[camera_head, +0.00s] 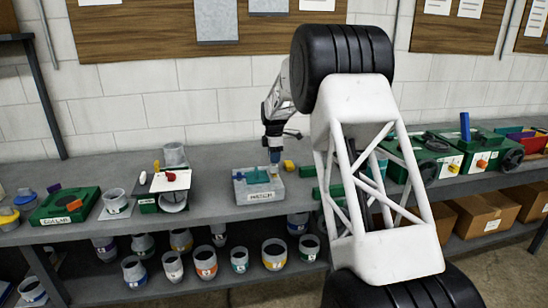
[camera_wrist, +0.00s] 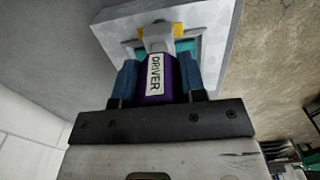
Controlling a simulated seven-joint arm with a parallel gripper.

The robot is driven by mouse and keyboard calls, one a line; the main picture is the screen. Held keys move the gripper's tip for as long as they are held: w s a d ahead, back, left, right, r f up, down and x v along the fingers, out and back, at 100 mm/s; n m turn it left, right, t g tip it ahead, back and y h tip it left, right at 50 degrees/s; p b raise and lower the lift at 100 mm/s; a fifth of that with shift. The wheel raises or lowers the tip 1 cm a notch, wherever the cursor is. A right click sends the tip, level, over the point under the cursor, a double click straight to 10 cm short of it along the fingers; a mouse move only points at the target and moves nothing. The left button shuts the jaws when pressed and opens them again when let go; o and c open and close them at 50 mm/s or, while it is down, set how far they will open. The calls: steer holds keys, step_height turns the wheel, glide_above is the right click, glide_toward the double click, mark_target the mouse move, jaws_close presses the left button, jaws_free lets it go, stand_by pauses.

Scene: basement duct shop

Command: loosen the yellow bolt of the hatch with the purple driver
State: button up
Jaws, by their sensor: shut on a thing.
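The purple driver (camera_wrist: 171,75), labelled DRIVER, is held between the two blue fingers of my gripper (camera_wrist: 158,72) in the wrist view. Its grey head points away from the gripper over the hatch (camera_wrist: 222,22). Yellow parts (camera_wrist: 181,32) show on both sides of the driver's head, against a teal panel; I take them for the yellow bolt. The driver's head covers the middle, so contact cannot be told. In the head view the hatch (camera_head: 262,196) is a light grey labelled box on the bench, and my gripper (camera_head: 275,156) is above its back right part.
A yellow block (camera_head: 289,165) lies behind the hatch's right side. Green blocks (camera_head: 308,171) lie to the right. A green box (camera_head: 65,206) and a white plate (camera_head: 170,180) stand left on the bench (camera_head: 225,215). Several pots stand on the shelf below.

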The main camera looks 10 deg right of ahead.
steer(key=shift+r, duration=0.2)
steer(key=shift+r, duration=2.2)
